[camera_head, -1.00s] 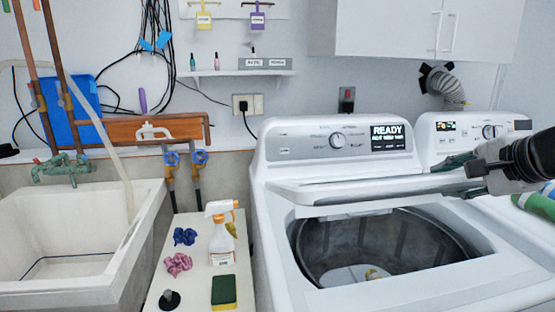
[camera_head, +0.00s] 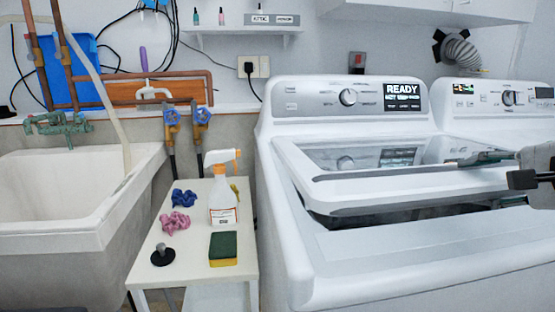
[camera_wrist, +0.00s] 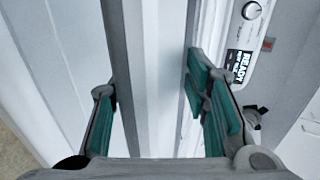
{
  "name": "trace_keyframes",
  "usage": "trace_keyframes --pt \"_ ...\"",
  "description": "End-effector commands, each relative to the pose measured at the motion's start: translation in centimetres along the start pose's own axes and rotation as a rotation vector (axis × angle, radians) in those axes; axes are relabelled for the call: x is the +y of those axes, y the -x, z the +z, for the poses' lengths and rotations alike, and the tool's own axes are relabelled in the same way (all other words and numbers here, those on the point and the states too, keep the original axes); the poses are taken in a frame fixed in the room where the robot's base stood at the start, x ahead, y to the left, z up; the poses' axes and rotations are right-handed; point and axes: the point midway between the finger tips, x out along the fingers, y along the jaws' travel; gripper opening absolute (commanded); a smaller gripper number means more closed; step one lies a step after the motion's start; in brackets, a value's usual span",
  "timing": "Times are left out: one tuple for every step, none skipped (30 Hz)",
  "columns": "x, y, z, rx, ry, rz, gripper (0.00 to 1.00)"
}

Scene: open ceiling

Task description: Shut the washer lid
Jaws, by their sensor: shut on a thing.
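The white washer (camera_head: 300,250) stands in the middle right with its display reading READY. Its lid (camera_head: 400,205), a white frame with a glass panel, is tilted low over the drum. A dark gap of the opening (camera_head: 400,220) shows under the lid's front edge. My gripper (camera_head: 480,159) reaches in from the right at the lid's right side. In the wrist view, my gripper (camera_wrist: 155,110) has its green-padded fingers on either side of the pale lid edge (camera_wrist: 160,60) and is shut on it. The exact contact is partly hidden.
A second washer or dryer (camera_head: 500,97) stands close on the right. A small white table (camera_head: 150,275) with a spray bottle (camera_head: 222,190), cloths and a sponge (camera_head: 222,248) is left of the washer. A sink (camera_head: 60,205) is at far left.

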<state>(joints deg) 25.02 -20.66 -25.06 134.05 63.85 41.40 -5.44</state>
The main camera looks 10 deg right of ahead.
Motion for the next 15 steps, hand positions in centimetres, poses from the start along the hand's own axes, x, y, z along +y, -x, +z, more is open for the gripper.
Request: trace_keyframes --pt "1.4 -0.9 0.2 -0.005 0.002 -0.007 0.00" --pt "1.7 -1.1 0.2 -0.004 0.003 -0.005 0.00" --pt "2.1 -1.3 0.1 -0.004 0.003 -0.004 0.00" --pt "2.4 -1.5 0.1 -0.004 0.003 -0.004 0.00" --pt "2.6 -1.6 0.1 -0.004 0.002 -0.004 0.00" --pt "3.0 -1.9 0.1 -0.004 0.003 -0.003 0.00" --pt "3.3 -2.0 0.1 -0.005 0.003 -0.002 0.00" --pt "3.5 -2.1 0.1 -0.005 0.004 -0.002 0.00" --pt "3.8 -2.3 0.1 -0.005 0.004 -0.001 0.00" --pt "4.0 -2.5 0.1 -0.005 0.004 -0.001 0.00" --pt "4.2 -2.6 0.1 -0.005 0.003 -0.001 0.00" --pt "4.5 -2.7 0.1 -0.005 0.003 -0.001 0.00" --pt "4.6 -2.8 0.1 -0.005 0.003 -0.001 0.00" --pt "4.8 -2.9 0.1 -0.005 0.002 -0.001 0.00" --pt "5.0 -3.0 0.1 -0.005 0.002 -0.001 0.00"
